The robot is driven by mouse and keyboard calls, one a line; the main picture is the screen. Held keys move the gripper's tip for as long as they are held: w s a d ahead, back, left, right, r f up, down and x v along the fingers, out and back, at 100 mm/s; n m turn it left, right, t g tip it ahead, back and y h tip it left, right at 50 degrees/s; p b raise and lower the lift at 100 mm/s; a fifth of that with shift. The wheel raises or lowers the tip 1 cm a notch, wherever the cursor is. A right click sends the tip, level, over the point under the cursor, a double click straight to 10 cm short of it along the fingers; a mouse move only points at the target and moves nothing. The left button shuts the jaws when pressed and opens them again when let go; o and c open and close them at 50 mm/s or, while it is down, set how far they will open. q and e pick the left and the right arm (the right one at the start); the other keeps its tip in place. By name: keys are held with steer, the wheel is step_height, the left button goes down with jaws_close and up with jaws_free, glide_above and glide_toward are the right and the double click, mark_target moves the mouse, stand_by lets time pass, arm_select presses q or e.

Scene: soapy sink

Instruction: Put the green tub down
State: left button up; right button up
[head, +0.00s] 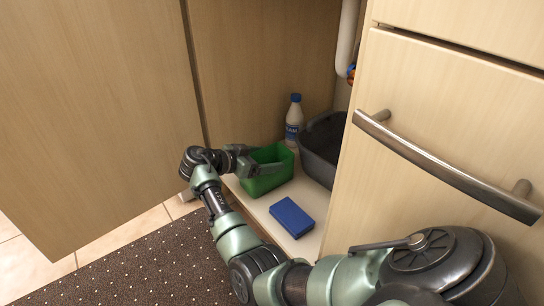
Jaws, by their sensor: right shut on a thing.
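The green tub (271,182) is an open-topped box inside the cabinet, upright or nearly so, at the front left of the cabinet floor. My right gripper (262,167) reaches in from the left of the tub and is shut on its rim; the fingers partly hide the tub's opening. The tub is over or on the pale cabinet floor (262,207); I cannot tell whether its base touches. My left gripper is not in view.
A blue block (291,216) lies in front of the tub. A white bottle with a blue cap (293,122) stands behind it, and a dark grey basin (322,150) stands to the right. An open door (95,110) is at left, a drawer handle (440,168) at right.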

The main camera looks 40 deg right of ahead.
steer(key=shift+r, duration=0.1)
steer(key=shift+a+f, duration=0.1)
steer(key=shift+f, duration=0.1)
steer(key=o, duration=1.8)
steer(key=shift+r, duration=0.1)
steer(key=shift+a+r, duration=0.1)
steer(key=shift+r, duration=0.1)
steer(key=p+v, duration=0.1)
steer(key=v, duration=1)
steer(key=shift+a+r+p, duration=0.15)
steer(key=shift+a+p, duration=0.15)
steer(key=shift+p, duration=0.1)
